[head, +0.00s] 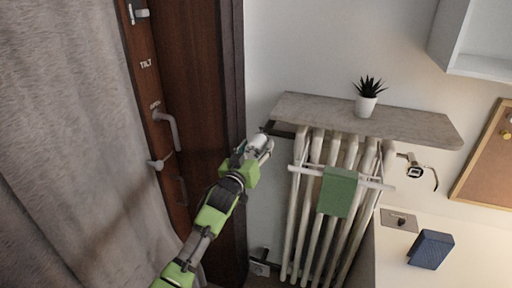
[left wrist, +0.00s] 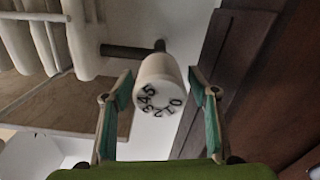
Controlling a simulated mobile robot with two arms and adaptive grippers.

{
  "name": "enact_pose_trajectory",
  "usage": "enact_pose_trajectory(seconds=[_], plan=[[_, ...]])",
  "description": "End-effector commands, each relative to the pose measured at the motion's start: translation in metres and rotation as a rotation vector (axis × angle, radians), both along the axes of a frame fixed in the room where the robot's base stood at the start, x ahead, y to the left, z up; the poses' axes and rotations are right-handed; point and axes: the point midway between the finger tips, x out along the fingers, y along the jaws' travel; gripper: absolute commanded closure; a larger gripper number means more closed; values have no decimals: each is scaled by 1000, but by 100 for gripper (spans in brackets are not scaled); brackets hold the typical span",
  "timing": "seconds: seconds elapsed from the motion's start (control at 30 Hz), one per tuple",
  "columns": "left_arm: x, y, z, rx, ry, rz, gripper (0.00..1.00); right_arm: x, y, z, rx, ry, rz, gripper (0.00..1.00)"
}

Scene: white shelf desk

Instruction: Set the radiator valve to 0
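The radiator valve knob (left wrist: 160,84) is a white cylinder with dark digits around its end face, 0 to 5. In the left wrist view it sits between the fingers of my left gripper (left wrist: 160,92), its numbered face towards the camera. The fingers are open, one on each side and close to the knob, with a narrow gap on the left; contact on the right is hard to judge. In the head view my left gripper (head: 262,147) is at the radiator's (head: 318,195) upper left, where gripper and knob are hard to tell apart. My right gripper is out of view.
A grey shelf (head: 420,124) with a potted plant (head: 366,101) covers the radiator top. A green towel (head: 336,193) hangs on its rail. A brown door (head: 190,70) and grey curtain (head: 60,130) are left. A blue box (head: 431,250) sits on the white desk (head: 395,262).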

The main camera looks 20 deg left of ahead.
Motion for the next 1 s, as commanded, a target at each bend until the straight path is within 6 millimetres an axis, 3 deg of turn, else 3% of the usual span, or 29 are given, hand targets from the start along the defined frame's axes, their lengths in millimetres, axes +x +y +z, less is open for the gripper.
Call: enact_pose_trajectory(seconds=[0.03, 0.1, 0.13, 0.57, 1.0], plan=[[0, 0, 0, 0, 0, 0, 62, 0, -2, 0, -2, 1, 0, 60], [0, 0, 0, 0, 0, 0, 80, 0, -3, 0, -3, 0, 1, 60], [0, 0, 0, 0, 0, 0, 82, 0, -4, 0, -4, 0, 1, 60], [0, 0, 0, 65, -2, 1, 82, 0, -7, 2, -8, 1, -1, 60], [0, 0, 1, 415, -14, 0, 82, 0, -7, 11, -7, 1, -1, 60]])
